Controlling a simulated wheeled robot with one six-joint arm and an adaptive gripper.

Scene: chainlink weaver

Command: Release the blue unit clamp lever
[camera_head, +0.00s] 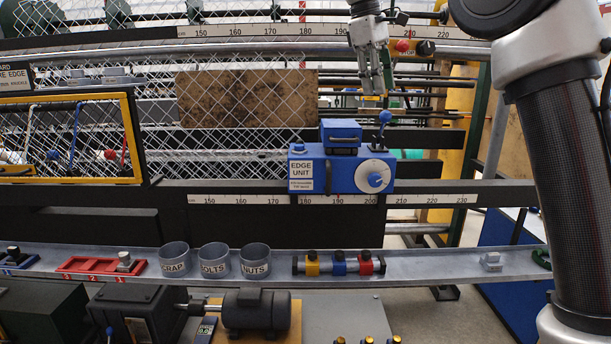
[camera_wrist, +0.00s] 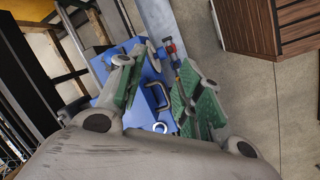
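The blue edge unit (camera_head: 340,170) sits on the rail, with a white dial on its front right. Its clamp lever (camera_head: 384,118) is a thin dark stem with a blue ball knob, standing nearly upright at the unit's top right. My gripper (camera_head: 377,88) points down just above the knob; I see no contact. In the wrist view my gripper (camera_wrist: 160,92) has its green-padded fingers apart, with nothing held between them. The blue unit (camera_wrist: 150,72) shows below and between the fingers. A small round blue-and-white part there may be the knob; I cannot tell.
A chain-link mesh (camera_head: 235,75) and a brown board stand behind the unit. Below, a grey tray (camera_head: 430,268) holds cups and coloured clamps (camera_head: 339,263). A blue carriage block (camera_head: 340,132) rises left of the lever. Right of the lever there is some free room.

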